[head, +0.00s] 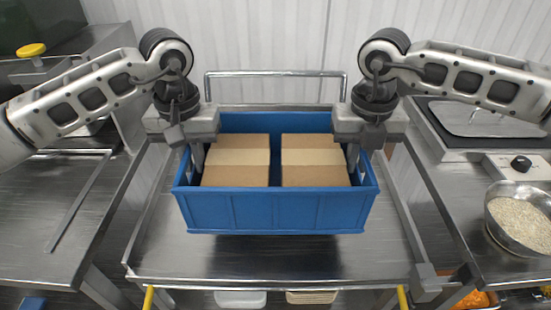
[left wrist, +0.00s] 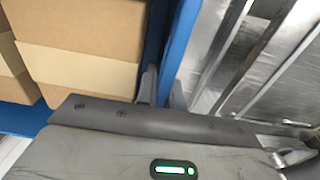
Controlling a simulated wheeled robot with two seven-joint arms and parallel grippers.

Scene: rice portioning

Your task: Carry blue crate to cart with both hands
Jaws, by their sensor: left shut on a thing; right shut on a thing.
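The blue crate (head: 275,213) is in the middle of the head view, over the steel cart's top (head: 275,258), with two cardboard boxes side by side in it. From this angle I cannot tell whether its bottom touches the cart. My left gripper (head: 196,160) is shut on the crate's left wall; the left wrist view shows the fingers (left wrist: 160,88) on either side of the blue wall (left wrist: 182,38). My right gripper (head: 353,160) is shut on the crate's right wall. The left box (head: 236,175) and the right box (head: 312,175) lie flat.
A steel counter (head: 60,215) stands left of the cart. On the right counter are a scale (head: 515,166) and a bowl of rice (head: 520,220). The cart's rear handle (head: 275,73) rises behind the crate. Bare cart top shows in front of the crate.

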